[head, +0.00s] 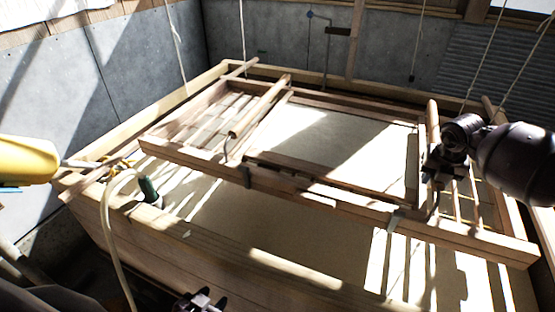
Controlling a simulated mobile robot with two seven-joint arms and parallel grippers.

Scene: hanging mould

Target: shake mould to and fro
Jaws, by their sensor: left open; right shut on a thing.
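The mould (330,195) is a wooden frame with a pale screen, hanging level from cords over a large wooden vat (150,245). One wooden handle bar (260,107) stands on its left part and another handle (433,112) on its right. My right gripper (434,172) is at the right handle and shut on it; the arm and gripper hide part of the handle. My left gripper (203,300) is low at the bottom edge of the view, open and empty, in front of the vat and away from the mould. Its fingertips are partly cut off.
Several cords (478,50) run up from the mould's area. A hose with a green end (148,190) hangs over the vat's front left rim. A yellow object (25,160) is at the left edge. Grey walls (280,40) stand close behind the vat.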

